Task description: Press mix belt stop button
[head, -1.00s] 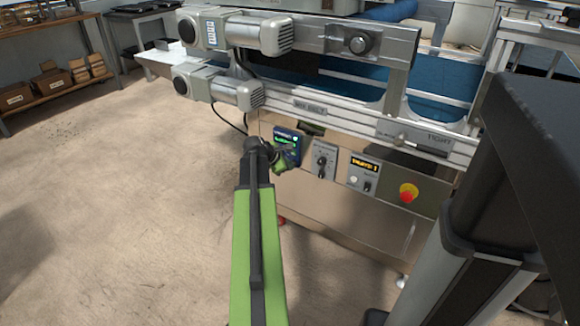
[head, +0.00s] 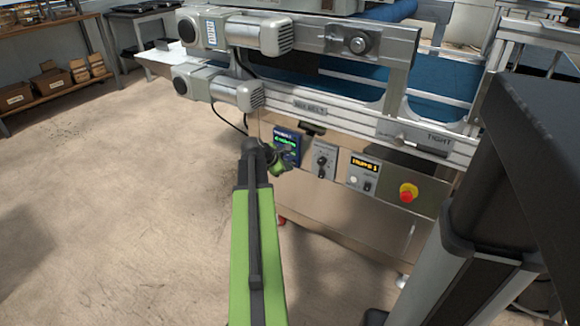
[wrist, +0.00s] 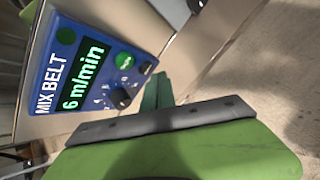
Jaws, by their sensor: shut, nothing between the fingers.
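The mix belt control box (head: 288,139) is blue and sits on the machine's front, partly hidden behind my gripper in the head view. In the wrist view the box (wrist: 57,84) appears turned on its side, with a lit display (wrist: 84,80) reading 6 m/min. A bright green round button (wrist: 124,60) and a dark green round spot (wrist: 66,36) show on its face, with a black knob (wrist: 120,97). I cannot make out which is the stop button. My gripper (wrist: 158,88) is shut and empty, its tips beside the box's knob end, seemingly apart from it. It also shows in the head view (head: 279,166).
Motors (head: 238,92) and a rail overhang above. The floor at left is clear.

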